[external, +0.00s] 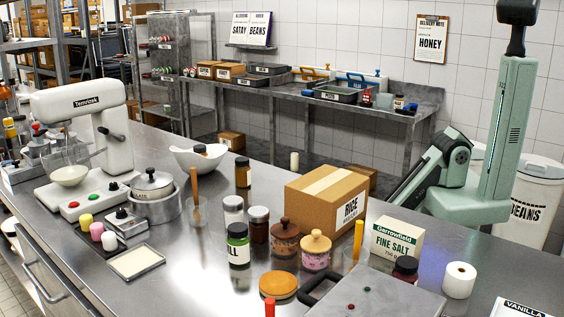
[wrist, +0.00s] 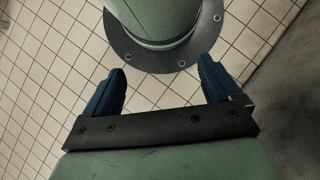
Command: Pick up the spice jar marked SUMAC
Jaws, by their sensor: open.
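No label reading SUMAC can be made out, so I cannot tell which jar is it. In the external view a green jar (external: 238,248) shows label letters ending in LL. Beside it stand a pale jar (external: 233,211) and a reddish-brown jar (external: 259,226). An amber jar (external: 243,174) stands farther back, and a dark-lidded jar (external: 405,269) is by the salt box. Their labels are turned away or too small to read. My gripper (wrist: 161,65) shows in the wrist view with blue fingers apart and nothing between them, over tiled floor and away from the jars.
A RICE carton (external: 326,203), a FINE SALT box (external: 397,242) and a white roll (external: 459,280) stand on the steel counter.

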